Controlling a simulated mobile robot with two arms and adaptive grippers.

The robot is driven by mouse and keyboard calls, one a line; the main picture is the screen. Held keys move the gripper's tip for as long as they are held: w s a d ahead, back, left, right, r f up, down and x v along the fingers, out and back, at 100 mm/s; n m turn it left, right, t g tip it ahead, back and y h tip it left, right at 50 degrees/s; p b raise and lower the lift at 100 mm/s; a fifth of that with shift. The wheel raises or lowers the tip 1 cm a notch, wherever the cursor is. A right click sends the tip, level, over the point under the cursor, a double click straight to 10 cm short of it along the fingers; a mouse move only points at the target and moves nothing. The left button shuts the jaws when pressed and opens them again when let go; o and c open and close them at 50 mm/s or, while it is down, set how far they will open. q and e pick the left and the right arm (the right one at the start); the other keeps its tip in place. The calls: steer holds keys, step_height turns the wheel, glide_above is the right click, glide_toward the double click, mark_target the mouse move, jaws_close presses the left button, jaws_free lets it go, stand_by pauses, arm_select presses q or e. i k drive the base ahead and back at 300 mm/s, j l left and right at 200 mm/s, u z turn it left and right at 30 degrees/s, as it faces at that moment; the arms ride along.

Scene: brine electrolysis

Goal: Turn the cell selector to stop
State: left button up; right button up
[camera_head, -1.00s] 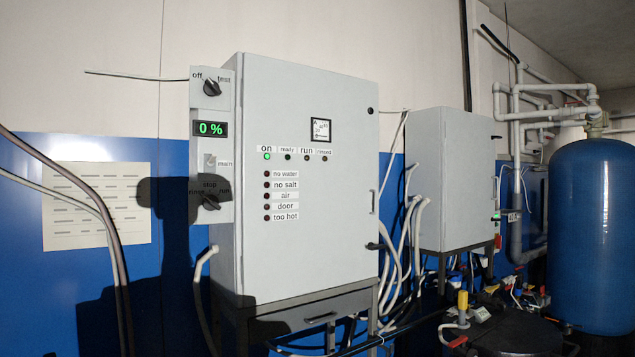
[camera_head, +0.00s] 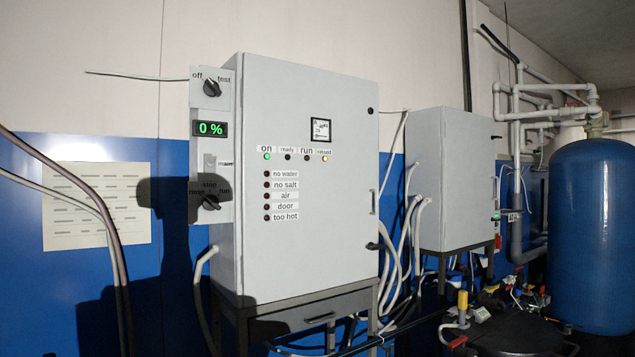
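The cell selector (camera_head: 210,202) is a black knob on the lower part of the narrow side panel of the grey control cabinet (camera_head: 300,240). Its labels read rinse at left, stop at top and run at right. A shadow covers the knob, so its exact pointing direction is hard to tell. The display (camera_head: 210,129) above reads 0 % in green. The ready and run lamps are dark. Neither of my grippers shows.
An off/test knob (camera_head: 212,88) and the main switch (camera_head: 210,161) sit above the selector. A second grey cabinet (camera_head: 455,180), pipes and a blue tank (camera_head: 595,240) stand at right. Cables (camera_head: 110,240) hang at left.

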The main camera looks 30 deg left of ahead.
mark_target(209, 202)
steer(key=u, duration=1.45)
